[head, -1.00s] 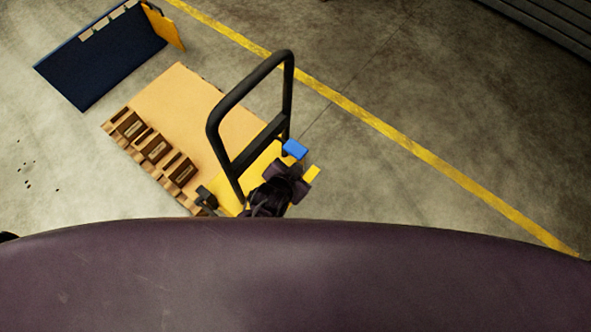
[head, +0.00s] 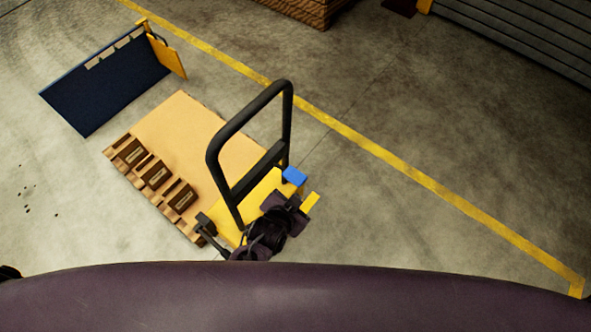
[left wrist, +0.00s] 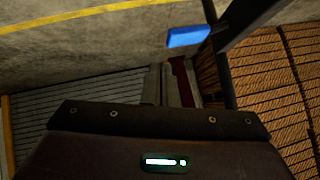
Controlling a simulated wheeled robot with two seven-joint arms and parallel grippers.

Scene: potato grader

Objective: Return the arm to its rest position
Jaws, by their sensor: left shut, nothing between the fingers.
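My left gripper (head: 283,212) is dark purple and black in the head view, beside the yellow base of a pallet truck and below its black loop handle (head: 215,147). Its fingertips are hard to make out there. In the left wrist view my left gripper (left wrist: 164,84) has its grey fingers together, with nothing between them. The handle crosses the upper right of that view, close to the gripper; I cannot tell whether they touch. My right gripper does not show.
A blue block (head: 294,176) sits on the truck, also in the left wrist view (left wrist: 188,36). A wooden stack (head: 300,8) and grey slatted structure (head: 520,35) stand behind. Floor right of the truck is clear.

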